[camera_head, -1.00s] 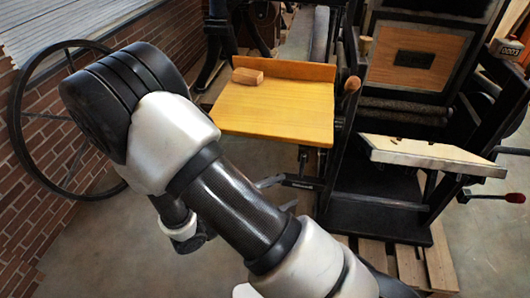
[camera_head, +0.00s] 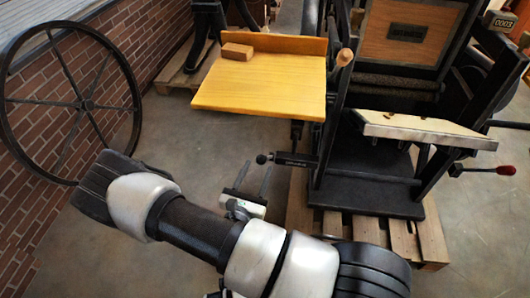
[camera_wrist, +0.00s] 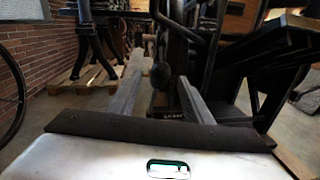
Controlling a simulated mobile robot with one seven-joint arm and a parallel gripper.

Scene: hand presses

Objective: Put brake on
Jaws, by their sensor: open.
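A short black lever (camera_head: 292,158) with a round black knob (camera_head: 262,158) sticks out to the left from the press, below the yellow board. No readable label shows which lever is the brake. My gripper (camera_head: 255,173) is open, its two fingers pointing away toward the press, close to the knob. In the wrist view the knob (camera_wrist: 160,75) appears between the open fingers. I cannot tell whether they touch it. Another lever with a red handle (camera_head: 505,170) sits at the right of the press.
The yellow board (camera_head: 262,88) carries a wooden block (camera_head: 237,51) above the gripper. The press stands on a wooden pallet (camera_head: 430,240). A large spoked wheel (camera_head: 133,125) stands at the left by the brick wall (camera_head: 25,225).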

